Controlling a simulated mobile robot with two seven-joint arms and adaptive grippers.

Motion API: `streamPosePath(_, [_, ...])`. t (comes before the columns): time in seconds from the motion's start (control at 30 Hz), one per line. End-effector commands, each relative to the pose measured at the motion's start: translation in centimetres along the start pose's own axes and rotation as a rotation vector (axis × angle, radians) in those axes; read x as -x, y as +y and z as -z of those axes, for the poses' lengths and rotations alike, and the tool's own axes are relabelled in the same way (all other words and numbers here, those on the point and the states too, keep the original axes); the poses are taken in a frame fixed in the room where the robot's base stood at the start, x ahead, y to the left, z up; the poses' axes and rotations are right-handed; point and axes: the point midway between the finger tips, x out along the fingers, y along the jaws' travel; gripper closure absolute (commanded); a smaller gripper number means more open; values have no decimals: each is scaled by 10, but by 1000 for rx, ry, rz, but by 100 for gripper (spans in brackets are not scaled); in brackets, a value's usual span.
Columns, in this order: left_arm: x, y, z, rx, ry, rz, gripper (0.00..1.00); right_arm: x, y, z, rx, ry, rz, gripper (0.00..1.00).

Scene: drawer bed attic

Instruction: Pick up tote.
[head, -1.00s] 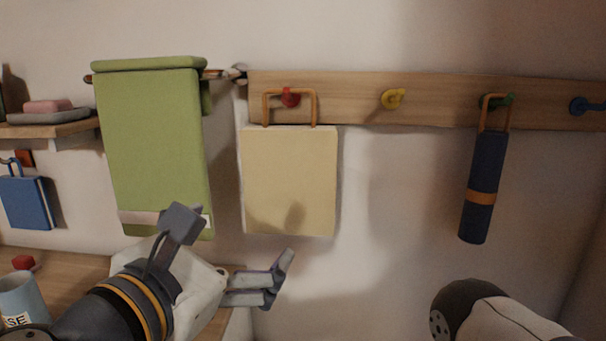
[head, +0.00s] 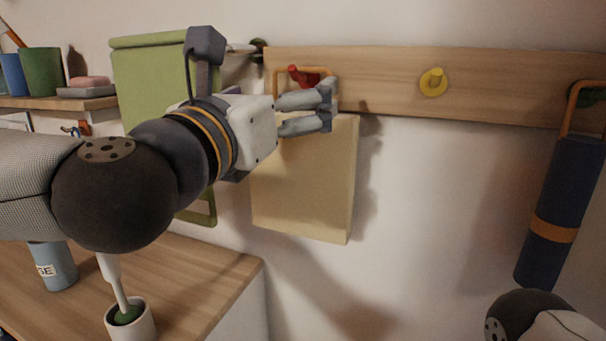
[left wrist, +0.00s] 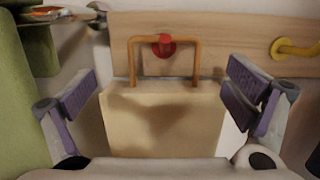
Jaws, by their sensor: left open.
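The cream tote (head: 302,190) hangs by its orange-brown handle (head: 283,72) from a red hook (head: 303,76) on the wooden rail. In the left wrist view, the tote (left wrist: 162,122) hangs upright below its handle (left wrist: 197,62), with the red hook (left wrist: 166,46) inside the loop. My left gripper (head: 325,108) is in front of the tote's top and handle. In the left wrist view the fingers of my left gripper (left wrist: 165,95) are wide apart, one on each side of the tote, and nothing is held. My right gripper is not in view.
The wooden rail (head: 390,85) also bears a yellow hook (head: 433,82) and a dark blue tube bag (head: 563,205) at right. Below are a wooden counter (head: 210,270), a blue cup (head: 55,268) and a brush in a white holder (head: 130,320).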

Motion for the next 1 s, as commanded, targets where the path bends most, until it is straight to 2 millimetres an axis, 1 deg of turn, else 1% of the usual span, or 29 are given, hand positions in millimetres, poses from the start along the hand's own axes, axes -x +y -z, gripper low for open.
streamPosePath(0.13, [-19,-2,1,-2,-1,1,3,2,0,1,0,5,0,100])
streamPosePath(0.3, [-51,-4,6,-2,-2,-1,3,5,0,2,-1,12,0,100])
streamPosePath(0.33, [-55,-4,6,-2,-2,0,3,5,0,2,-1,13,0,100])
streamPosePath(0.43, [-62,-4,6,-1,-1,0,3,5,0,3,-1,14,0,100])
streamPosePath(0.6, [-62,-4,7,-1,0,0,3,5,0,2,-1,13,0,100])
streamPosePath(0.63, [-62,-4,7,-1,0,0,8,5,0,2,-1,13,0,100])
streamPosePath(0.67, [-62,-4,7,-1,0,0,15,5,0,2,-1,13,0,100])
streamPosePath(0.7, [-62,-4,7,-1,0,0,24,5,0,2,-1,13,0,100])
streamPosePath(0.77, [-61,-4,7,-1,0,0,37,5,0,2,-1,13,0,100])
streamPosePath(0.8, [-61,-4,7,-1,0,0,46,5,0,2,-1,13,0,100])
streamPosePath(0.87, [-61,-4,7,-1,0,1,60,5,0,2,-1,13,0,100])
streamPosePath(0.9, [-61,-4,7,-1,0,1,69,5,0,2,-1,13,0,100])
streamPosePath(0.93, [-61,-4,7,-1,0,1,76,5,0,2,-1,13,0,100])
streamPosePath(0.97, [-61,-4,6,-1,-2,0,79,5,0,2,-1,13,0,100])
streamPosePath(1.0, [-61,-4,6,-1,-2,1,79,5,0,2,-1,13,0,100])
